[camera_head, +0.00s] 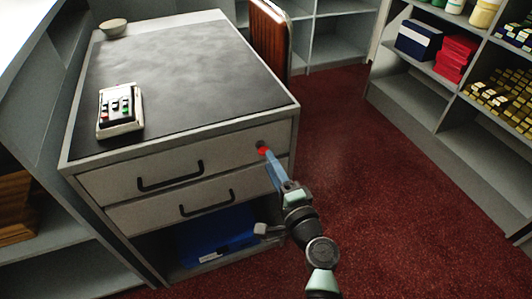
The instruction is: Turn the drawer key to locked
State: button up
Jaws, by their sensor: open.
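A white counter (199,136) with two drawers stands at the left. A small red key spot (262,151), with a dark round lock (260,144) beside it, is at the right end of the upper drawer front (110,186). My gripper (268,160) reaches up from the lower right, its blue fingers right at the red spot. The jaws are open. The fingers partly cover the key, so I cannot tell which way it is turned or whether they touch it.
A calculator-like device (119,110) and a small bowl (113,27) sit on the counter's dark top. A blue bin (215,240) is under the drawers. A brown chair (270,40) stands behind. Shelves (420,120) line the right. Red carpet (365,190) between is clear.

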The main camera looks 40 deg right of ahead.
jog(key=shift+x, duration=2.05)
jog(key=shift+c, duration=0.2)
grip_shut()
